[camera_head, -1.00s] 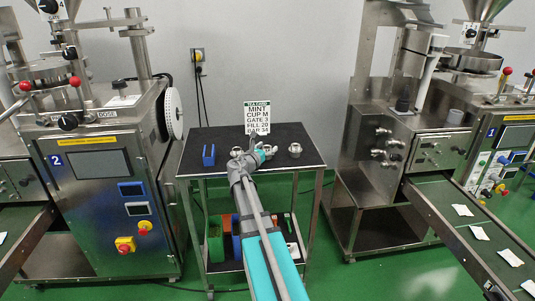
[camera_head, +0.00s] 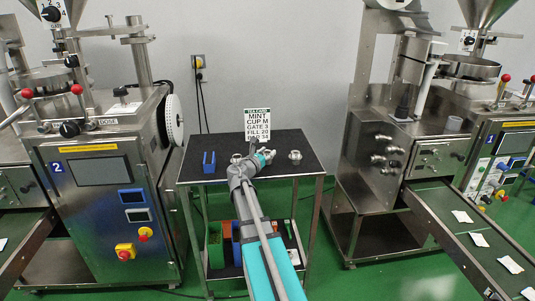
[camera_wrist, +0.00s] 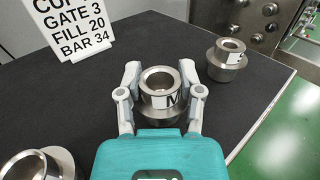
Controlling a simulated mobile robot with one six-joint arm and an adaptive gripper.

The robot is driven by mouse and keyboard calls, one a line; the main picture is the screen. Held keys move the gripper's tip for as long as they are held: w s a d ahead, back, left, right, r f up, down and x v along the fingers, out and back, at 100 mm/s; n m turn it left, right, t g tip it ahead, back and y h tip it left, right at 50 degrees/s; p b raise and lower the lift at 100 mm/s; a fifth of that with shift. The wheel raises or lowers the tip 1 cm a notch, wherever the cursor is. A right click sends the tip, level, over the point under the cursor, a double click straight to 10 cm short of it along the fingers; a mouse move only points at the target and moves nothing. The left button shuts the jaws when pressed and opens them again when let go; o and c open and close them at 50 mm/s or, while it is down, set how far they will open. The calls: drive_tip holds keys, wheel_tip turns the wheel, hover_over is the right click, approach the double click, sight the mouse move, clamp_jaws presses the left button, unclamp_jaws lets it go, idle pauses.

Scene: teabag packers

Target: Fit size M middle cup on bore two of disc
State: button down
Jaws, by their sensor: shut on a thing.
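The middle cup (camera_wrist: 150,98) is a steel ring-shaped cup on a wider flange, with a white label partly showing a letter that looks like M. My gripper (camera_wrist: 160,72) is shut on it, one finger on each side. The cup appears upright at the black table top, and I cannot tell whether it touches it. In the head view my gripper (camera_head: 258,153) is over the table's back middle and mostly hides the cup. A round steel disc-like part (camera_head: 50,76) sits on top of machine 2; its bores cannot be made out.
Another labelled cup (camera_wrist: 230,50) stands to the right and one (camera_wrist: 38,165) to the near left. A card (camera_head: 257,122) reading MINT, CUP M stands behind. A blue holder (camera_head: 209,162) is at the table's left. Machines flank the table (camera_head: 300,170).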

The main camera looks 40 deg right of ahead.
drive_tip(key=shift+r+p, duration=0.7)
drive_tip(key=shift+r, duration=0.25)
drive_tip(key=s+a+r+p, duration=0.7)
drive_tip(key=s+r+p, duration=0.3)
drive_tip(key=s, duration=0.2)
drive_tip(key=shift+r, duration=0.1)
wheel_tip(320, 180, up, 24)
drive_tip(key=p, duration=2.4)
drive_tip(key=shift+w, duration=0.1)
